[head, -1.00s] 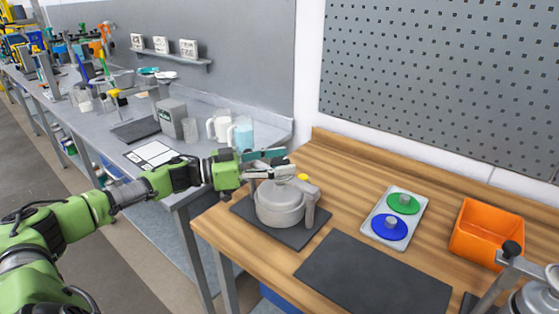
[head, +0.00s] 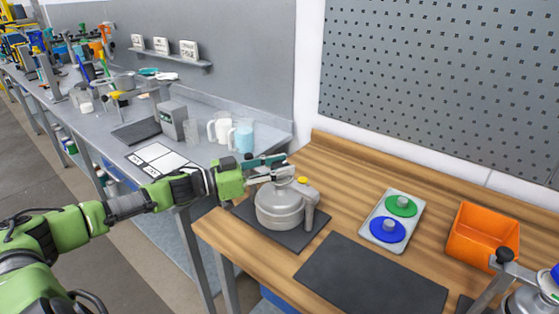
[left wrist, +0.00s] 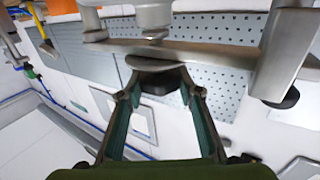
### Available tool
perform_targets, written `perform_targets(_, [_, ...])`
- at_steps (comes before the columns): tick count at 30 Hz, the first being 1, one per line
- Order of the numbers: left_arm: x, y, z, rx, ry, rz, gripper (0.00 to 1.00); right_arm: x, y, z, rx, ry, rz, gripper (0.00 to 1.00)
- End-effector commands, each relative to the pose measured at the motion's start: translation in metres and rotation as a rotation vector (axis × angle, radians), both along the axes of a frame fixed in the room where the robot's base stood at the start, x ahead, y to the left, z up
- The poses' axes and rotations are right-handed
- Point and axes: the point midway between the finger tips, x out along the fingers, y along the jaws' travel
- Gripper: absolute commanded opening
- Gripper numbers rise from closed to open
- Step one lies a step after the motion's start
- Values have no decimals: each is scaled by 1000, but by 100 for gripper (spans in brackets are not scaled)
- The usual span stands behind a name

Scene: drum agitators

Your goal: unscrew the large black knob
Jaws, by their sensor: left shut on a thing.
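A grey round vessel (head: 279,208) with a grey side bracket and a small yellow cap (head: 302,180) stands on a dark mat at the table's left end. My left gripper (head: 277,168) reaches in from the left at the top of this vessel. In the left wrist view, a large black knob (left wrist: 164,82) sits between the two fingertips, just below a rounded grey disc on a grey bar. My left gripper (left wrist: 161,92) is shut on this knob. The fingers hide the knob in the head view. My right gripper is out of view.
A dark mat (head: 372,275) lies bare on the wooden table. A grey tray (head: 367,229) holds a green and a blue knobbed disc. An orange bin (head: 482,232) stands at right. Another bracket with a small black knob (head: 504,255) shows at lower right.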

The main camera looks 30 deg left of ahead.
Motion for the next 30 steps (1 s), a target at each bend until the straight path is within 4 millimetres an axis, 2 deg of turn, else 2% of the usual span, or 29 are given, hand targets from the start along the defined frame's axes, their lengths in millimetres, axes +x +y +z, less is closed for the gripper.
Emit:
perform_targets(1, [-2, -2, 3, -3, 7, 26, 12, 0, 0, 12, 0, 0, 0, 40])
perform_targets(3, [-2, -2, 4, -5, 6, 72, 12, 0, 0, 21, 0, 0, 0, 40])
perform_targets(15, [-1, -2, 5, -10, 3, 338, 12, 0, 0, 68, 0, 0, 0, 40])
perform_targets(21, [-1, -2, 4, -10, 2, 461, 12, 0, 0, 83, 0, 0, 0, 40])
perform_targets(30, [0, -2, 1, -12, 3, 643, 12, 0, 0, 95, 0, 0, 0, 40])
